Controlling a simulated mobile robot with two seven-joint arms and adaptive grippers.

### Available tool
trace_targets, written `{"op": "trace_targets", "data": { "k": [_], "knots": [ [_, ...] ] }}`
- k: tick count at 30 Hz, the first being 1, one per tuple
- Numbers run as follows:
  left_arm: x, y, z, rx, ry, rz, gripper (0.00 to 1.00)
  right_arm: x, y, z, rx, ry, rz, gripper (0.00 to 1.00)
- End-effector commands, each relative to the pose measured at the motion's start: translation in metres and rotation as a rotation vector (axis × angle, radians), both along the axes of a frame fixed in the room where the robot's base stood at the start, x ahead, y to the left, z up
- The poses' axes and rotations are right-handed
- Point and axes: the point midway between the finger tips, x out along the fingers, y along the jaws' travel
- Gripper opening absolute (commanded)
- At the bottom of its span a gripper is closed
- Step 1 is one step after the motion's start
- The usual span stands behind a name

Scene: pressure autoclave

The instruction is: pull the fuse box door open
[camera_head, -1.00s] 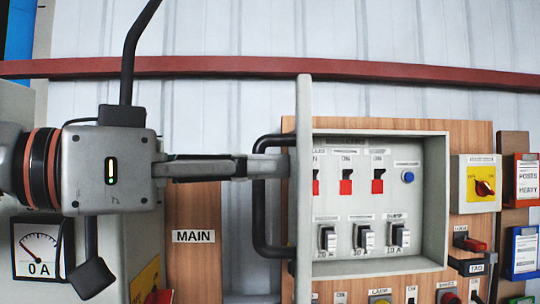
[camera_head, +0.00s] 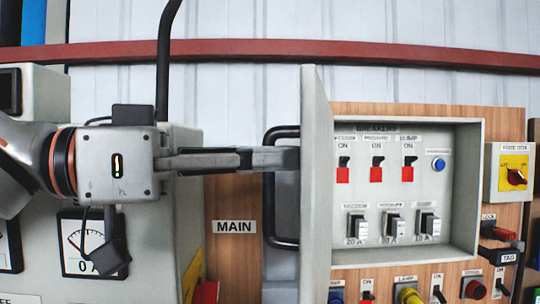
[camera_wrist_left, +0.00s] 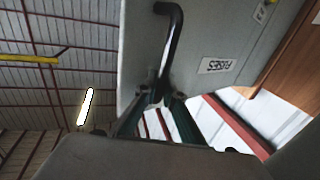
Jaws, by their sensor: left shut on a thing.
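The fuse box door (camera_head: 317,180) stands swung out from the box, seen nearly edge-on in the head view. Its black bar handle (camera_head: 269,200) is on the door's left face. My left gripper (camera_head: 292,158) comes in from the left and is shut on the handle near its upper end. In the left wrist view, the fingers (camera_wrist_left: 160,108) close around the lower end of the handle (camera_wrist_left: 172,45), on the door face (camera_wrist_left: 215,40) with its FUSES label. The fuse box (camera_head: 468,190) shows its interior with red-and-black switches and several fuses. My right gripper is not in view.
A MAIN label (camera_head: 234,227) is on the wooden board. A yellow rotary switch (camera_head: 515,175) is right of the box. Knobs and switches line the area below.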

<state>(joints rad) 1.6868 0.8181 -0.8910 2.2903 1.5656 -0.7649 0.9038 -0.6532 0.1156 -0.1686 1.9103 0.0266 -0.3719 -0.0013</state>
Motion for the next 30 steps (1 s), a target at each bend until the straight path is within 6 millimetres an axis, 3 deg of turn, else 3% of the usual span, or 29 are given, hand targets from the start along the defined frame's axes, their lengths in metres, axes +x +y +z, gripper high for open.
{"op": "trace_targets", "data": {
  "k": [9, 12, 26, 30],
  "knots": [
    [-0.001, -0.001, -0.004, 0.006, 0.008, -0.004, 0.0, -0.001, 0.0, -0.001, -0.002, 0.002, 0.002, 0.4],
    [-0.001, -0.001, -0.004, 0.006, 0.007, -0.004, 0.25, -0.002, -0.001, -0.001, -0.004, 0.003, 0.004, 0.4],
    [-0.001, 0.0, -0.001, 0.001, 0.002, -0.001, 0.25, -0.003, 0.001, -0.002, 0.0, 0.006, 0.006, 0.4],
    [-0.003, 0.009, -0.001, 0.0, 0.002, 0.001, 0.25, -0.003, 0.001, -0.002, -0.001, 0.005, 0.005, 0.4]
  ]
}}
